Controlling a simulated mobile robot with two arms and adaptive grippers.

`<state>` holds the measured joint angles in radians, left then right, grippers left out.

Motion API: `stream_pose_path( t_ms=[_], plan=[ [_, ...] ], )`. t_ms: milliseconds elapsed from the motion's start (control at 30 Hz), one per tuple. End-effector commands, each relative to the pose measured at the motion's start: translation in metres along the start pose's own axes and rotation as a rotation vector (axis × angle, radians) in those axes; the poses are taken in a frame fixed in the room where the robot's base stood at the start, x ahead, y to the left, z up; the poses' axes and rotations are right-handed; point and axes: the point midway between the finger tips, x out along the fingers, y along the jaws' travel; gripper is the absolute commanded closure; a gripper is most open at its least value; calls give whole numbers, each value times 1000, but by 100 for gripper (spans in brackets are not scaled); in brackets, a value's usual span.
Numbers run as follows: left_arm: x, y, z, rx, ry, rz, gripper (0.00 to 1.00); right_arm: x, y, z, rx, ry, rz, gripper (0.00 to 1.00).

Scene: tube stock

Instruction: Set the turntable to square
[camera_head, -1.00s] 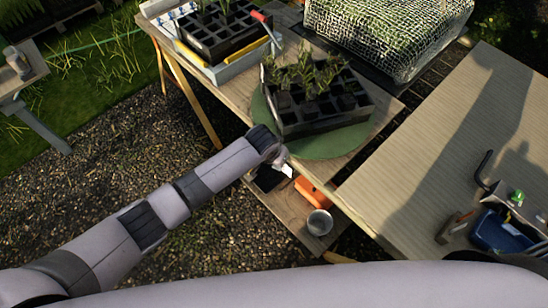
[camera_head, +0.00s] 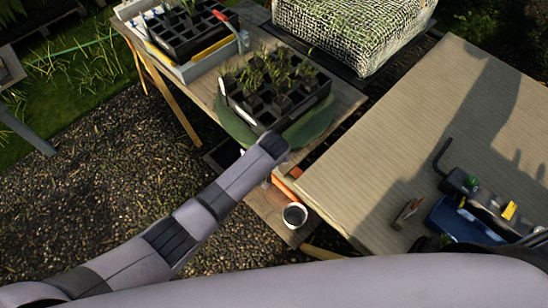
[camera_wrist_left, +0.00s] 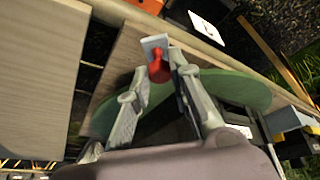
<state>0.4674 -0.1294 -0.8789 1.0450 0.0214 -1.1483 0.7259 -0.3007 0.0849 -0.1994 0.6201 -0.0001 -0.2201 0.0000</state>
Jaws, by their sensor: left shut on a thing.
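The turntable is a round green disc (camera_head: 315,124) on the wooden table. A black cell tray of seedlings (camera_head: 262,116) stands on it, one corner toward me and its sides slanting to the table edges. The disc also shows in the left wrist view (camera_wrist_left: 245,90), partly behind my fingers. My left gripper (camera_wrist_left: 160,72) is shut on a red knob (camera_wrist_left: 158,68) at the disc's rim, beside a small grey plate. In the head view my left forearm hides the fingers and knob. My right gripper is not in view.
Another seedling tray (camera_head: 190,32) stands at the back left of the table. A mesh-covered block (camera_head: 350,30) is behind. A slatted bench (camera_head: 400,130) stands close on the right, with tools and a blue bin (camera_head: 455,222). A metal cup (camera_head: 294,214) sits on the lower shelf.

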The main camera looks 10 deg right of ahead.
Motion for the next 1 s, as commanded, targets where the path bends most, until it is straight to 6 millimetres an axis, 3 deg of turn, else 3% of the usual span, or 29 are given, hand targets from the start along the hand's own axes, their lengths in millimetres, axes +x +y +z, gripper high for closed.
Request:
stream_pose_path(
  t_ms=[700,733,1000],
  plan=[
    [-1,4,-2,-36,4,-6,100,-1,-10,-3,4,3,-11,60],
    [-1,4,-2,-36,4,-6,79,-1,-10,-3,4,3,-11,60],
    [0,2,-2,-34,3,-9,61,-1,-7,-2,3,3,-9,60]
  ],
)
